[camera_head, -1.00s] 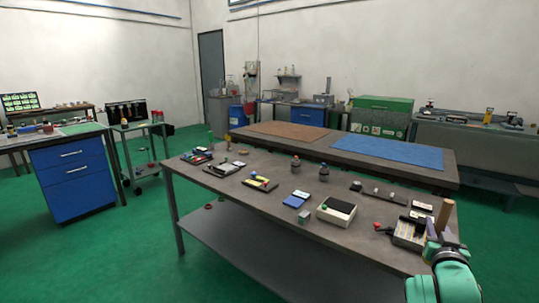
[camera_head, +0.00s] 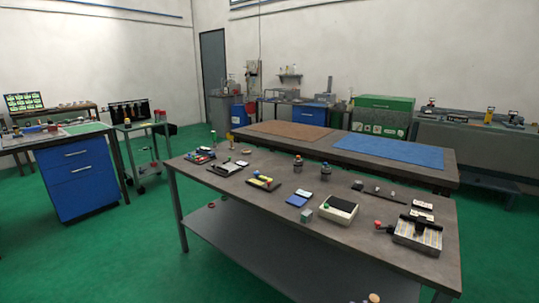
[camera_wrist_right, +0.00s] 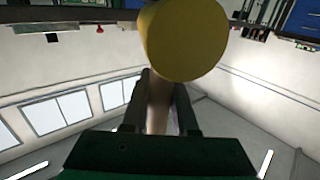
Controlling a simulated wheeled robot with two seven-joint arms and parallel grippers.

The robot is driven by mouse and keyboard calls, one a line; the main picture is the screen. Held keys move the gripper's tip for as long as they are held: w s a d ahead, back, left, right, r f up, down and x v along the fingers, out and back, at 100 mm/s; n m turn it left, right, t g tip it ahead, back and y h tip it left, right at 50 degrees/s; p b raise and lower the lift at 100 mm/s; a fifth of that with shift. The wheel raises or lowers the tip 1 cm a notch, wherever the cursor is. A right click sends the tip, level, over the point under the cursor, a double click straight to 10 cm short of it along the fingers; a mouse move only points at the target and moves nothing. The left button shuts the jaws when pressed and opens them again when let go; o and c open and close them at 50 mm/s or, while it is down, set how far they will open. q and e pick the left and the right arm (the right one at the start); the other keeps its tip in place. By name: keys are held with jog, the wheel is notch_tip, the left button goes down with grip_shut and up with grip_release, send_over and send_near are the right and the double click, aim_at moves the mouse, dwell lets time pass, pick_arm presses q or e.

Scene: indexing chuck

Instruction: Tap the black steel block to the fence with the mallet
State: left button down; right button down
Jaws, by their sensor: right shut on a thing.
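In the right wrist view my right gripper (camera_wrist_right: 165,105) is shut on the brown handle of the mallet (camera_wrist_right: 187,40). The mallet's round yellow face fills the upper middle of that view. In the head view a small tan rounded end (camera_head: 374,298) shows at the bottom edge; it may be part of the mallet. My right gripper is out of the head view. A shallow fixture (camera_head: 417,236) with a light, striped bed and dark parts on it sits at the table's right end. I cannot tell its black block from its fence at this size. My left gripper is not in view.
The grey table (camera_head: 345,237) also holds a white box with a dark top (camera_head: 338,209), a blue pad (camera_head: 297,201), two dark jars and a long dark bar (camera_head: 378,193). A red knob (camera_head: 377,224) stands left of the fixture. The table's front right strip is clear.

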jog(key=s+a+f, duration=0.1)
jog(key=s+a, duration=0.4)
jog(key=s, duration=0.5)
jog(key=shift+s+f+h, duration=0.2)
jog(key=shift+f+h, duration=0.1)
jog(key=shift+f, duration=0.05)
